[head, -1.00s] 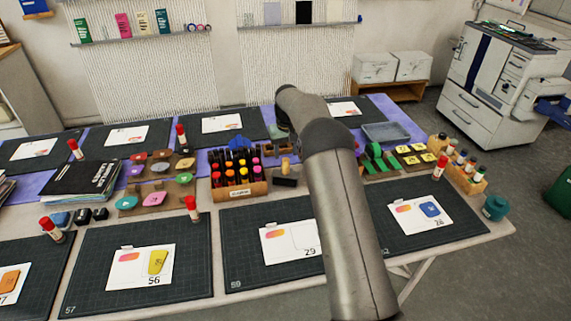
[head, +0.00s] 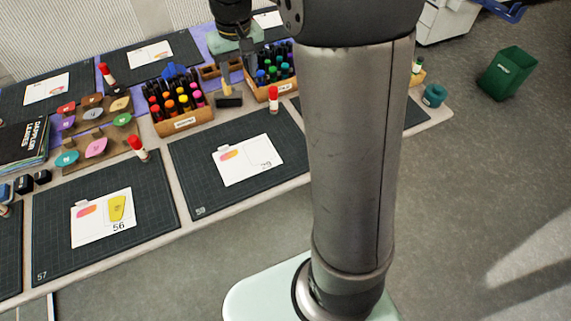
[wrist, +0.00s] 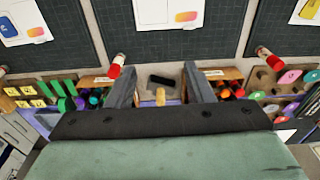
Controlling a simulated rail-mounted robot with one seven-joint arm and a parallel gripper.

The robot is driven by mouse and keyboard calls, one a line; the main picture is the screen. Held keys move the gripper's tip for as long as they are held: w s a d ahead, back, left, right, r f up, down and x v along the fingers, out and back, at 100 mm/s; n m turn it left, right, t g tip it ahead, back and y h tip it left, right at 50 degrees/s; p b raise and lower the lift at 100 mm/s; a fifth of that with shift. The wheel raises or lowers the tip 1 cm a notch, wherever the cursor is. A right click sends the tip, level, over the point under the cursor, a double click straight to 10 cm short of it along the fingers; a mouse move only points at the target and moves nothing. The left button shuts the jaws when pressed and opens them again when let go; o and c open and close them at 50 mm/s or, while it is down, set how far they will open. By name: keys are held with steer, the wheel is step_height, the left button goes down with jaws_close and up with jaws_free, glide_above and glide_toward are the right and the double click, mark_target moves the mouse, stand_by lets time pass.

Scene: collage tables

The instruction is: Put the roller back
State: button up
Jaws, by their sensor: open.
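The roller (head: 229,101) has a dark cylinder and a short tan handle. It lies on the table in the gap between two wooden marker crates. In the wrist view its dark cylinder (wrist: 163,82) and handle (wrist: 160,97) show between my two fingers. My gripper (head: 236,76) hangs above the roller with its fingers spread. In the wrist view my gripper (wrist: 161,70) is open, one finger on each side of the handle, with nothing held. I cannot tell how far the fingertips are above the handle.
A crate of warm-coloured markers (head: 184,122) stands left of the roller, and a crate of green and blue ones (head: 262,92) right. A red-capped glue stick (head: 273,100) stands near the right crate. A cutting mat with a card (head: 245,160) lies in front.

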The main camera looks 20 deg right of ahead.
steer(key=s+f, duration=0.2)
steer(key=s, duration=1.1)
steer(key=s+f, duration=0.3)
steer(key=s, duration=1)
steer(key=shift+m, duration=0.3)
